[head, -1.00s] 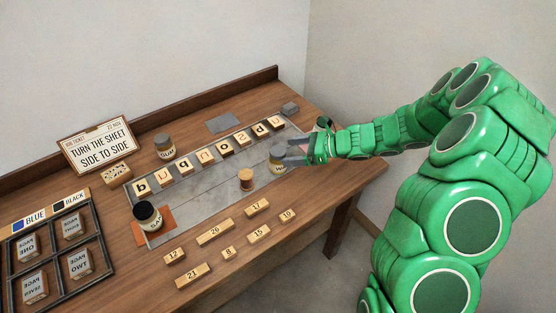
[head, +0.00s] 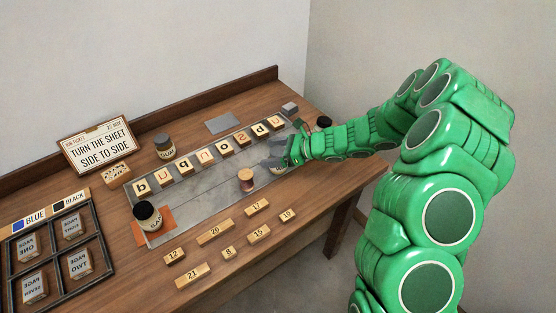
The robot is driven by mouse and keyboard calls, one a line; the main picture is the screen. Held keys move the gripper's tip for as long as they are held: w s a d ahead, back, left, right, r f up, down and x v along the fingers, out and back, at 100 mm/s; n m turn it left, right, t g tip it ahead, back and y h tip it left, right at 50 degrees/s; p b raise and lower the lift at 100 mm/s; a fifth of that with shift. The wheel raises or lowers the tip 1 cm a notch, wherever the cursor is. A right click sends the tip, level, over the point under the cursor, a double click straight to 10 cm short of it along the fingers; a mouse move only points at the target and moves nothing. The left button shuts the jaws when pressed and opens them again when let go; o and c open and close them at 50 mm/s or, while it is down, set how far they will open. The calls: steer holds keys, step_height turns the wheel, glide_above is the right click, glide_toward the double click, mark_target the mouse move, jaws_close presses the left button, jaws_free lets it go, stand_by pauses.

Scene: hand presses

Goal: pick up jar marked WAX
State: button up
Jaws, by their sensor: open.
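No label reading WAX can be made out. A jar (head: 280,170) stands near the right end of the grey metal plate, mostly hidden by my gripper, its label unreadable. My gripper (head: 281,153) is open at this jar, its grey fingers over the jar's upper part; whether they touch it I cannot tell. A dark-lidded jar (head: 324,122) stands behind my forearm, its label hidden. A grey-lidded jar (head: 165,147), seemingly marked GUM, stands at the back left. A black-topped jar (head: 147,216) with a partly readable label stands at the plate's left end.
Letter blocks (head: 209,152) line the plate (head: 205,194). A wooden spool (head: 246,179) stands left of my gripper. Numbered blocks (head: 215,233) lie along the front. A sign (head: 96,147) and a dark divided frame (head: 45,257) are at left. A grey block (head: 290,108) sits at the back right.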

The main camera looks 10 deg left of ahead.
steer(key=c, duration=1.2)
steer(key=shift+r, duration=0.1)
steer(key=shift+c, duration=0.2)
